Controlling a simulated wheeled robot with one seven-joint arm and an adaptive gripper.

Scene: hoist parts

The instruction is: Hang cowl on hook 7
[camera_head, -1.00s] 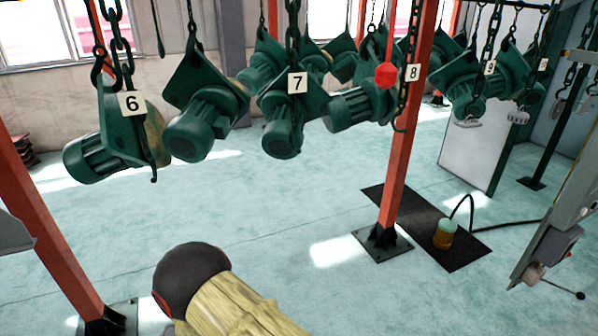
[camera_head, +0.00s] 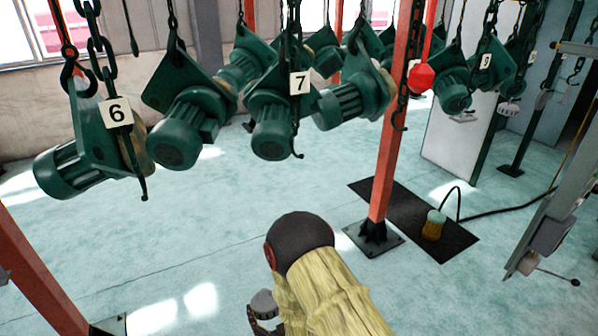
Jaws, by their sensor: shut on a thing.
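The white tag with a black 7 (camera_head: 300,83) hangs on a dark chain among green motor units. The dark tip of hook 7 (camera_head: 298,155) shows below it, beside a green motor (camera_head: 272,135). I cannot tell from this view whether anything hangs on that hook. I cannot make out the cowl. My arm, in a yellowish sleeve with a dark rounded joint, reaches up from the bottom middle, below the hooks. A small grey and black part of it shows at its left. My gripper's fingers are not visible.
Tag 6 (camera_head: 117,112) and its hook (camera_head: 143,196) hang at left, tag 9 (camera_head: 486,61) at right. A red post (camera_head: 388,160) stands right of hook 7, near a red ball (camera_head: 421,78). A dark mat (camera_head: 450,240) lies beside it. The floor below the hooks is open.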

